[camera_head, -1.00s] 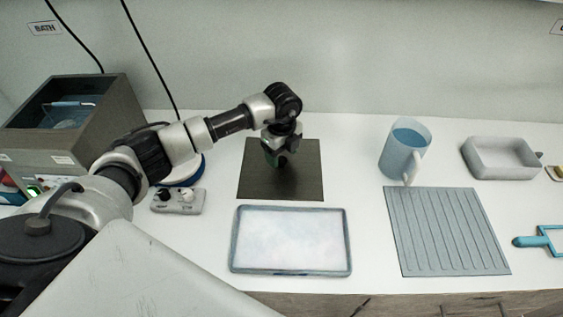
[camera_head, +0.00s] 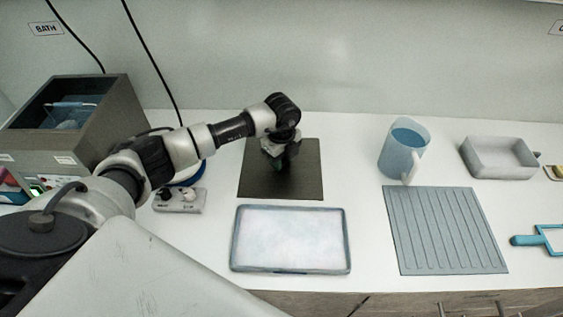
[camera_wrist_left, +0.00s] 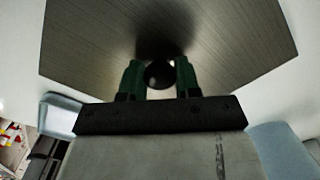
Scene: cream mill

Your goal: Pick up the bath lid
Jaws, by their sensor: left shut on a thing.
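The bath lid (camera_head: 258,180) is a flat, dark square plate lying on the white counter in the head view. It also fills the upper part of the left wrist view (camera_wrist_left: 90,50). A round dark knob (camera_wrist_left: 160,74) stands on it. My left gripper (camera_head: 281,163) points down over the middle of the lid. In the left wrist view its two green fingers (camera_wrist_left: 160,80) are on either side of the knob, shut on it. No gap under the lid can be made out. My right gripper is not in view.
The grey open bath (camera_head: 115,110) stands at the left, with a blue-handled basket inside. A white tray (camera_head: 347,240) lies in front of the lid. A blue jug (camera_head: 402,160), ribbed mat (camera_head: 445,230) and grey dish (camera_head: 498,165) are to the right.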

